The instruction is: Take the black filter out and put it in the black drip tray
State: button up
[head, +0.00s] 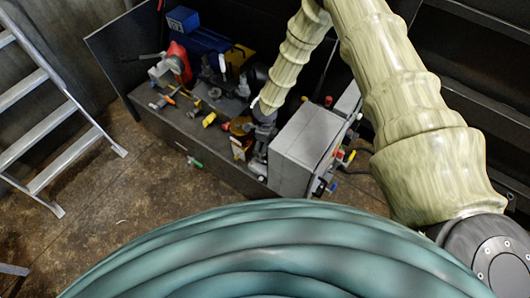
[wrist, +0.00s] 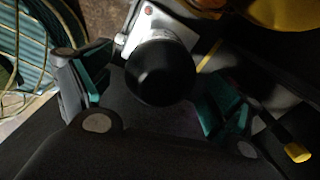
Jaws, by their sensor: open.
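My gripper (wrist: 158,90) is open in the wrist view, with one teal-padded finger on each side. A round black part, which looks like the black filter (wrist: 160,72), lies between and just beyond the fingers. It joins a pale metal housing (wrist: 146,22). The fingers do not appear to be closed on it; whether either touches it I cannot tell. In the head view my gripper is small and dark at the end of my pale arm, over the machinery, and the filter cannot be made out. I cannot pick out the black drip tray in either view.
A dark bench (head: 222,165) holds a blue unit (head: 205,42), a red part (head: 178,62) and several small tools. A grey cabinet (head: 298,150) stands close right of my gripper. A ladder (head: 50,130) is at left. Brown floor (head: 110,205) is open before the bench.

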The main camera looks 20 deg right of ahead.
dwell(0.3)
jog(key=m+b, duration=0.4)
jog(key=m, duration=1.6)
jog(key=shift+m, duration=0.3)
jog(key=c, duration=1.1)
jog(key=n, duration=0.5)
jog(key=shift+p, duration=0.3)
jog(key=shift+c, duration=0.3)
jog(key=n+p, duration=0.1)
jog(key=n, duration=0.4)
